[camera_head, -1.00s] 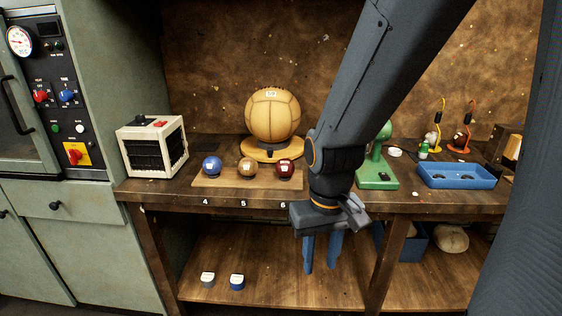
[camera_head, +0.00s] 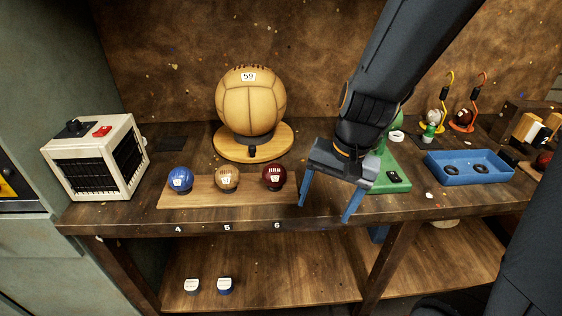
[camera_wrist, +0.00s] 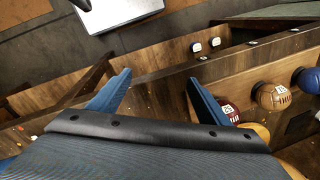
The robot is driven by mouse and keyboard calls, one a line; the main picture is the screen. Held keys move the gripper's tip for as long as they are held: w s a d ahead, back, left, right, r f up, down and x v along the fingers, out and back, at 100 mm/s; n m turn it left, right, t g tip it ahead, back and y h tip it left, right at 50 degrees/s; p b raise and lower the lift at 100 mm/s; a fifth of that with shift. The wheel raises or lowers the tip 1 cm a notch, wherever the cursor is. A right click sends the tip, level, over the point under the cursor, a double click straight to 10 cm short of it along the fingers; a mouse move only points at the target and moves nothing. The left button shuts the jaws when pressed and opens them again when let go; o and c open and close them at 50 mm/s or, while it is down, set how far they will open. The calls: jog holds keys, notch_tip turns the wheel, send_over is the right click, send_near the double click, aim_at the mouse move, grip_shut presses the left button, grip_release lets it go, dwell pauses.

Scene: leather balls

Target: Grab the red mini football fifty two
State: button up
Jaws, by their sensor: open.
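The dark red mini football (camera_head: 274,177) sits at the right end of a wooden board (camera_head: 205,194) on the bench, above the number 6. Its white label is too small to read surely in the head view. My gripper (camera_head: 325,212) is open and empty, with blue fingers pointing down, just right of the red ball and over the bench's front edge. In the wrist view the red ball (camera_wrist: 228,111) shows beside the right finger, partly hidden by it, outside the gap between my fingers (camera_wrist: 157,78).
A tan mini football (camera_head: 227,179) and a blue one (camera_head: 180,180) share the board. A large tan ball (camera_head: 250,105) stands behind on a round wooden stand. A green stand (camera_head: 390,180) and blue tray (camera_head: 468,168) are right; a white heater (camera_head: 97,157) is left.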

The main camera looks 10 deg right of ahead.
jog(key=w+a+r+m+t+y+p, duration=0.1)
jog(key=w+a+r+m+p, duration=0.3)
jog(key=r+m, duration=0.15)
jog(key=r+m+t+y+p, duration=0.1)
jog(key=r+m+t+p, duration=0.1)
jog(key=m+p, duration=0.5)
send_over(279, 169)
jog(key=s+d+b, duration=0.2)
jog(key=m, duration=0.2)
jog(key=shift+m+b+x, duration=0.25)
jog(key=shift+b+x, duration=0.25)
jog(key=shift+x, duration=0.7)
jog(key=shift+b+x, duration=0.6)
jog(key=shift+x, duration=2.2)
jog(key=shift+s+d, duration=0.1)
jog(key=shift+d, duration=0.05)
jog(key=shift+c, duration=0.3)
jog(key=c, duration=1.1)
